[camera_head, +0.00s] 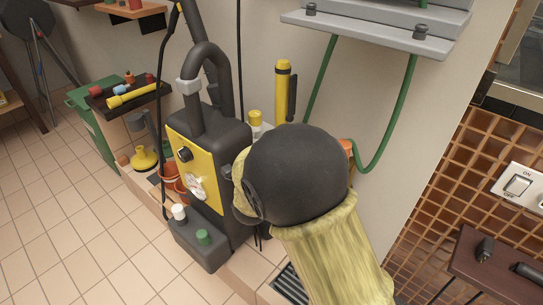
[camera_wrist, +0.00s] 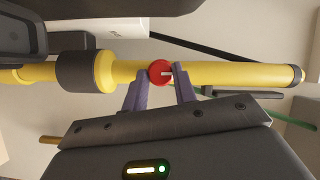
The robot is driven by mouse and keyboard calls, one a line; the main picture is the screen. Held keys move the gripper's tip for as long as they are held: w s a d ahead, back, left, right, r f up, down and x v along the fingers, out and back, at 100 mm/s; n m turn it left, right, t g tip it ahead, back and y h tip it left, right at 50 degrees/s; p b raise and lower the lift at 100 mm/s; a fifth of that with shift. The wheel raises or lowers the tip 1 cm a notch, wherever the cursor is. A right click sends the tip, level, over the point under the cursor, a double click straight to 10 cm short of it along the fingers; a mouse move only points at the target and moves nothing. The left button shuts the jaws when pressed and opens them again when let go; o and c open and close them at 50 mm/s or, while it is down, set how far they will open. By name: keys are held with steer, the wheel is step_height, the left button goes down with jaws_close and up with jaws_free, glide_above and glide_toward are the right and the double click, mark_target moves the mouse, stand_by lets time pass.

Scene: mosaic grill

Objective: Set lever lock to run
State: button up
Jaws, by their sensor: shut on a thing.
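In the wrist view a round red knob (camera_wrist: 160,72), probably the lever lock, sits on a yellow tube (camera_wrist: 228,74). A pale mark on the knob points right, along the tube. My gripper (camera_wrist: 161,80) has its purple fingers on both sides of the knob and is shut on it. A dark lever-like bar (camera_wrist: 243,94) runs beside the tube's right part. In the head view, the upper part of what seems the same yellow tube (camera_head: 283,92) stands upright. My arm's dark joint and yellowish sleeve hide the gripper and knob there.
A black and yellow machine (camera_head: 205,165) with a looped hose stands left of the tube. A grey shelf (camera_head: 385,35) with a hanging green hose (camera_head: 402,112) is above right. A small dark red table (camera_head: 490,262) is at lower right. Tiled floor at left is clear.

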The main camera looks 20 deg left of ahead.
stand_by(0.5)
steer(key=o, duration=1)
steer(key=shift+c, duration=0.2)
steer(key=s+d+p, duration=0.1)
steer(key=s+p, duration=0.1)
steer(key=s, duration=1.5)
steer(key=shift+s+d+r+p, duration=0.15)
steer(key=shift+d+p, duration=0.1)
steer(key=shift+p, duration=0.05)
